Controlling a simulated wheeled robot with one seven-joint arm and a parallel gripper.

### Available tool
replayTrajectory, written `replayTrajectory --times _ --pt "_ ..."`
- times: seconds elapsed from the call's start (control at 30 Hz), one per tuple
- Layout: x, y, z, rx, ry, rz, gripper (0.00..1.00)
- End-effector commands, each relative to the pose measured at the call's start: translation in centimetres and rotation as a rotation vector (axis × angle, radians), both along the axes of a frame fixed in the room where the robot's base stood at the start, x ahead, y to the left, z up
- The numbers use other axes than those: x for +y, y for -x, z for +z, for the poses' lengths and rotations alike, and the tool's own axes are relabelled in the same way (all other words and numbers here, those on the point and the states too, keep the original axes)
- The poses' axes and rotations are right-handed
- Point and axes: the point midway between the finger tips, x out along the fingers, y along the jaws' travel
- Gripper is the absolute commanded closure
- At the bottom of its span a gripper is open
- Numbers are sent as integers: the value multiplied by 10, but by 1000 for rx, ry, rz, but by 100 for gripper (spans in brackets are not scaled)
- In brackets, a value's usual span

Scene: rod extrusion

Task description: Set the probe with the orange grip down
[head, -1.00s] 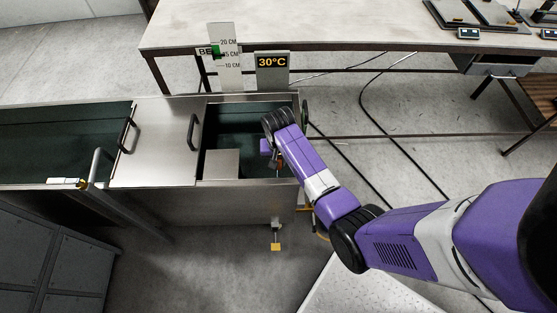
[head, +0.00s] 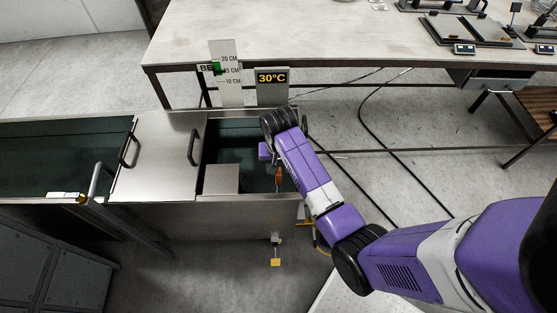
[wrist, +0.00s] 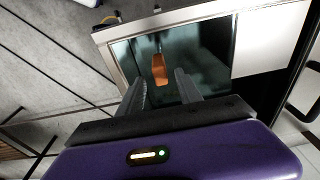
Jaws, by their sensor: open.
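The probe's orange grip (wrist: 159,69) shows in the wrist view, with a thin stem reaching up toward the metal rim of the open bath. It also shows in the head view as a small orange piece (head: 279,179) at the bath's near right edge. My gripper (wrist: 160,80) is open, one finger on each side of the grip in the picture. Neither finger visibly touches it. The open bath (head: 240,199) lies under my gripper, its inside dark green. In the head view my wrist hides the fingers.
A metal lid (head: 158,160) with black handles covers the bath's middle. A centimetre scale (head: 226,75) and a 30°C display (head: 272,87) stand behind it. A long table (head: 320,35) is at the back, with cables on the floor before it.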

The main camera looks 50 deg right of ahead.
Motion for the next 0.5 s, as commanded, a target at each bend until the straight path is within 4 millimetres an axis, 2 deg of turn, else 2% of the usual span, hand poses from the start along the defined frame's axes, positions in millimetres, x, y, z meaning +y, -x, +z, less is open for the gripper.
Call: replayTrajectory --times 0.1,0.2,0.33,0.5 --pt "2 1 23 -3 1 0 58" --pt "3 2 36 -3 2 0 58" --pt "4 3 46 -1 1 0 58" --pt "5 4 50 0 0 1 58"
